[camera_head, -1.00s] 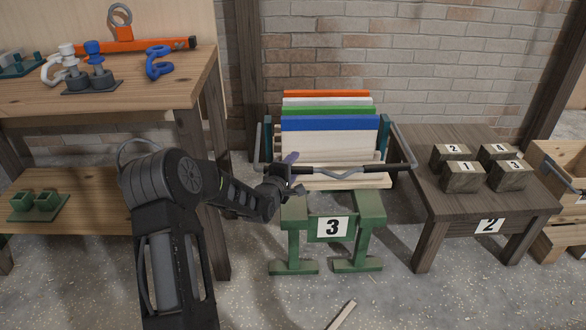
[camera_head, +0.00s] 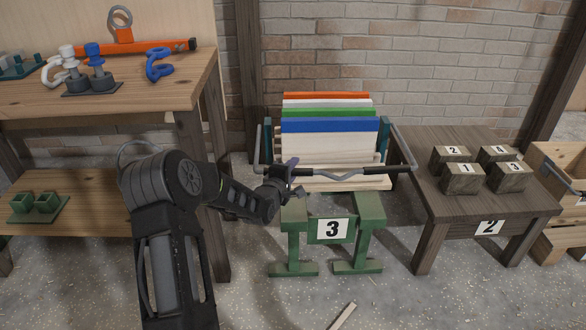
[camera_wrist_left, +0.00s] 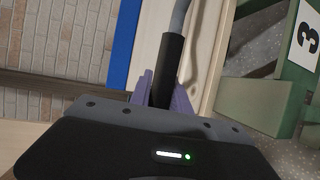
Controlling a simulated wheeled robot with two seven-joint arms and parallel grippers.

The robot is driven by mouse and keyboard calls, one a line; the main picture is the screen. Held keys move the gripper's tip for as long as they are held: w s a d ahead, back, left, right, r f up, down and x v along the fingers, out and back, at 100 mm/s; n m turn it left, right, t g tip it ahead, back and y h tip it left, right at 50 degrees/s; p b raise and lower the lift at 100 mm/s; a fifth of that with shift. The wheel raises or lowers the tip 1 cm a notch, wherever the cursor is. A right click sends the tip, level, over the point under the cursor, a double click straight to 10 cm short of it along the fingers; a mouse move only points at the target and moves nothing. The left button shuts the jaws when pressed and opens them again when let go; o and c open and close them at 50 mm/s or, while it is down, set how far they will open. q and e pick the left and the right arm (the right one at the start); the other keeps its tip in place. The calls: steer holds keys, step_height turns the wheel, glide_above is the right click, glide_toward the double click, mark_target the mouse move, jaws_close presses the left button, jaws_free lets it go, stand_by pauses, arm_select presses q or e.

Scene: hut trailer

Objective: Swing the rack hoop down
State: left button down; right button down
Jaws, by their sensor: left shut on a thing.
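The rack hoop (camera_head: 348,176) is a grey bar with bends that runs across the front of the green rack, with side arms going back along both sides. In the wrist view its grey bar and black sleeve (camera_wrist_left: 170,62) run up from the gripper. My left gripper (camera_head: 291,181) is shut on the hoop near its left end; purple fingers (camera_wrist_left: 163,92) lie on both sides of the black sleeve. The rack (camera_head: 332,230), with a number 3 sign, holds upright boards with orange, white, green and blue top edges. My right gripper is not in view.
A workbench (camera_head: 110,100) with shackles and an orange tool stands at left. A dark table (camera_head: 440,205) with several numbered blocks stands right of the rack, and a wooden crate (camera_head: 560,200) beyond it. A stick (camera_head: 342,316) lies on the floor.

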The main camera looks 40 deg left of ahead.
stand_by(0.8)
arm_select(q)
steer(key=shift+r, duration=0.85)
steer(key=c, duration=1.2)
jaws_free()
steer(key=shift+c, duration=0.2)
steer(key=shift+p, duration=0.3)
steer(key=p+v, duration=0.2)
steer(key=v, duration=0.5)
steer(key=shift+s, duration=0.35)
